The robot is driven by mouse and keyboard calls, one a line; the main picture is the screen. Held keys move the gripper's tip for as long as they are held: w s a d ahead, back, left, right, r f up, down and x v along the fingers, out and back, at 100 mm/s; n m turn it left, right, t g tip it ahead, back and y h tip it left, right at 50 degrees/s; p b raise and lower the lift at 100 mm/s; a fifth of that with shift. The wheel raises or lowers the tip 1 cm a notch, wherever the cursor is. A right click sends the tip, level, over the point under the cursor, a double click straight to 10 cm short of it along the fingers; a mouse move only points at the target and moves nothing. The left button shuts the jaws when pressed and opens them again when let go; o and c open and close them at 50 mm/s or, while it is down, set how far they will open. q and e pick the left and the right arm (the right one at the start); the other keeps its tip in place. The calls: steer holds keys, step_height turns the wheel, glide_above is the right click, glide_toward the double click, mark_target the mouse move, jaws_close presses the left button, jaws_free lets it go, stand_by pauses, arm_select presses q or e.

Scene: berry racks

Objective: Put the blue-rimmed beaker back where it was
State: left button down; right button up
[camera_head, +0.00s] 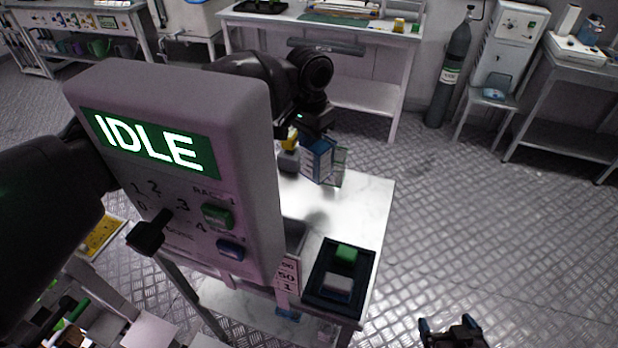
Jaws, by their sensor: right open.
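I cannot make out a blue-rimmed beaker for certain. A blue box-like item (317,160) stands on the white table (365,205), with a clear, pale container (341,166) close to its right side. My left arm passes behind the grey panel, and my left gripper (314,122) is just above the blue item. Its fingers are too dark and small to read, and I cannot tell whether it touches anything. My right gripper (450,332) is at the bottom edge, open and empty, above the floor and apart from the table.
A grey panel (250,130) reading IDLE, with a dial and green and blue buttons, hides much of the table. A gas cylinder (455,70) stands behind. Floor at right is clear.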

mark_target(309, 170)
arm_select(q)
step_height(309, 170, down, 5)
steer(key=b, duration=0.3)
step_height(309, 170, down, 4)
steer(key=b, duration=0.3)
steer(key=shift+f, duration=0.1)
steer(key=shift+w+f, duration=0.1)
steer(key=shift+r, duration=0.25)
steer(key=shift+f, duration=0.1)
arm_select(e)
step_height(309, 170, down, 8)
steer(key=shift+s+r, duration=0.25)
arm_select(q)
steer(key=c, duration=1.4)
jaws_free()
steer(key=shift+o, duration=0.2)
arm_select(e)
steer(key=shift+s+f+g, duration=0.15)
steer(key=shift+f+g, duration=0.05)
steer(key=shift+g, duration=0.1)
